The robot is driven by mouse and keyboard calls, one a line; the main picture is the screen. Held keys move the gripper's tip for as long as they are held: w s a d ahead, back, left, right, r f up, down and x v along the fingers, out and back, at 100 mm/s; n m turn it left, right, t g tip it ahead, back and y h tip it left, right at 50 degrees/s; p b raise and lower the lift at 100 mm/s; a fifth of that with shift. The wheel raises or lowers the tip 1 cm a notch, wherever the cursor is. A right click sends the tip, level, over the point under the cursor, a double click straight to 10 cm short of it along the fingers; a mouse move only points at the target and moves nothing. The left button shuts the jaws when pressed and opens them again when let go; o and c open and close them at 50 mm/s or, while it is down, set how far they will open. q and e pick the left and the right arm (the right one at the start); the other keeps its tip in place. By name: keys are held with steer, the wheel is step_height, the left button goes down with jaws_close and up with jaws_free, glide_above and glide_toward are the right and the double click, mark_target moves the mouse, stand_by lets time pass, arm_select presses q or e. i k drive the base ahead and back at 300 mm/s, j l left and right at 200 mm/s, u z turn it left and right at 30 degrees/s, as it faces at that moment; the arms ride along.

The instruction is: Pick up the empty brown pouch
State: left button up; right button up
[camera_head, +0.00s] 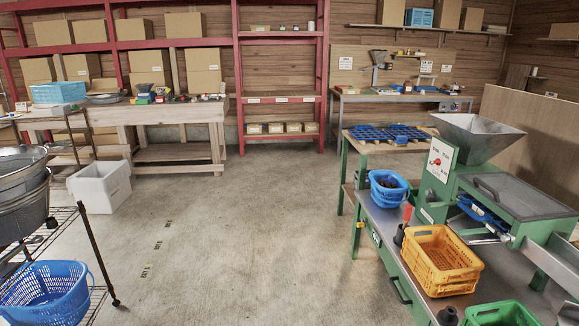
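I cannot make out a pouch that is clearly the empty brown one. Small brown items with pale labels (275,128) stand in a row on the low shelf of the red rack (325,75) at the back. They are too small to tell whether they are boxes or pouches. Neither of my grippers shows in the head view.
Open concrete floor (220,220) fills the middle. A green-framed workbench (415,275) with a hopper machine (476,137), a blue basket (388,188) and a yellow crate (440,260) stands right. A wire rack (62,217), white bin (98,187) and wooden table (180,113) stand left.

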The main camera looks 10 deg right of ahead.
mark_target(408, 86)
steer(key=i+z, duration=0.1)
steer(key=i, duration=1.1)
steer(key=i+j+z, duration=0.1)
steer(key=i, duration=2.25)
steer(key=i+l+u, duration=0.15)
steer(key=i, duration=2.2)
steer(key=i+j+z, duration=0.1)
steer(key=i, duration=1.1)
steer(key=i+z, duration=0.3)
steer(key=i, duration=0.15)
steer(key=i+z, duration=0.25)
steer(key=i, duration=0.25)
steer(key=i+j+z, duration=0.1)
steer(key=i+z, duration=0.2)
steer(key=i, duration=0.15)
steer(key=i+j+z, duration=0.25)
steer(key=i, duration=0.2)
steer(key=i+l+z, duration=0.25)
steer(key=i+z, duration=0.25)
steer(key=i, duration=0.45)
steer(key=i+j+z, duration=0.15)
steer(key=i+z, duration=0.3)
steer(key=i, duration=0.45)
